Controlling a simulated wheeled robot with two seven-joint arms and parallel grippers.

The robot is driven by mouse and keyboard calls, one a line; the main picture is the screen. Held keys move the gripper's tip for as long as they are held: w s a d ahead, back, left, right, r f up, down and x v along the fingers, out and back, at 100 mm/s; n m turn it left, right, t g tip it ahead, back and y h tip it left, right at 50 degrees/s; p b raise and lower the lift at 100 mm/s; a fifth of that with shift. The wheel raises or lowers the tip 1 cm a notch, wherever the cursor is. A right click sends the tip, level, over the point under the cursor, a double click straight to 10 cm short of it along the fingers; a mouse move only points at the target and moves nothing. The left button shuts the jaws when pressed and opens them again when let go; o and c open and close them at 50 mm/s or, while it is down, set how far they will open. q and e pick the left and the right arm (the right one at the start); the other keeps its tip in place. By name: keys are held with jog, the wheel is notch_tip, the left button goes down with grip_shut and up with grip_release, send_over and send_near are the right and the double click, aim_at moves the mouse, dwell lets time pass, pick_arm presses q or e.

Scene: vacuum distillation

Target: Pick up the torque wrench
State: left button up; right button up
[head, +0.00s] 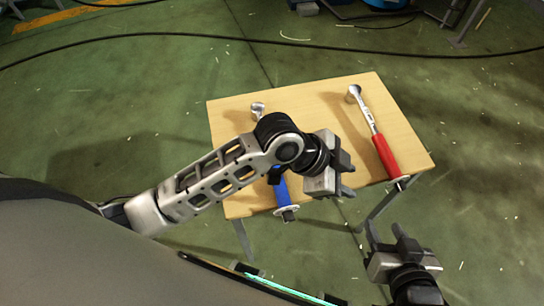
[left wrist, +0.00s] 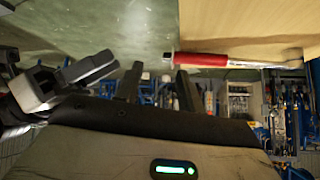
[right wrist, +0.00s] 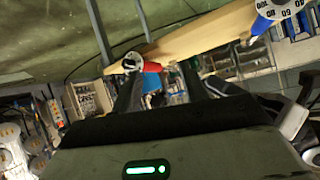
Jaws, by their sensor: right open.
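A torque wrench with a red handle (head: 386,157) lies on the right side of the wooden table (head: 310,100), its handle end at the front edge. A second wrench with a blue handle (head: 283,192) lies further left, its middle hidden by my left arm. My left gripper (head: 349,178) is open and empty above the table, between the two handles. The red handle also shows in the left wrist view (left wrist: 200,60), beyond its fingers. My right gripper (head: 387,235) is open and empty in front of the table, below the red handle's end. Both handle ends show in the right wrist view.
Black cables (head: 170,35) run across the green floor behind the table. The tabletop between the wrench heads is bare. Metal table legs (head: 375,208) stand near my right gripper. Shelves and equipment fill the background of the wrist views.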

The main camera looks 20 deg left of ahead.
pick_arm(q)
jog(key=w+a+r+m+g+y+b, duration=0.1)
jog(key=w+a+r+m+g+y, duration=0.1)
jog(key=a+r+m+y, duration=0.35)
jog(key=w+a+r+m+g+y+b, duration=0.1)
jog(key=w+a+r+m+g+y, duration=0.15)
jog(key=a+m+y, duration=0.4)
jog(key=shift+m+h, duration=0.6)
jog(key=shift+h, duration=0.3)
jog(key=b+x, duration=0.1)
jog(key=x, duration=0.7)
jog(key=b+x, duration=0.1)
jog(key=x, duration=0.7)
jog(key=shift+s+d+f, duration=0.1)
jog(key=shift+s+d, duration=0.1)
grip_shut()
